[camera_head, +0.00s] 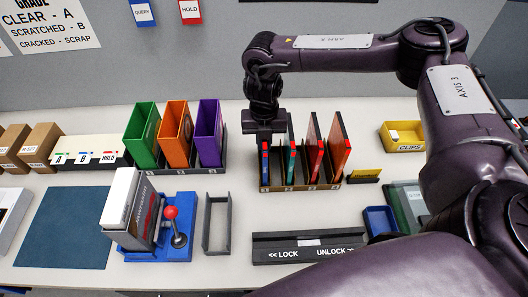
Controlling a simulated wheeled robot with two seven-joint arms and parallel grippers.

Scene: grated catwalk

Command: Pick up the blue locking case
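A thin upright case with a blue edge and a small red mark (265,160) stands in the leftmost slot of a dark slotted rack (300,187). It looks like the blue locking case. My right gripper (264,132) points down directly over it, at its top edge. The fingers are dark and small, and I cannot tell whether they are apart, touching the case or closed on it. My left gripper is not in view.
A teal case (292,160) and two red cases (313,150) (337,152) share the rack. A LOCK/UNLOCK bar (300,254) lies in front. A blue fixture with a red-knobbed lever (179,240) and an empty dark frame (206,225) are left. Coloured bins (142,138) stand behind.

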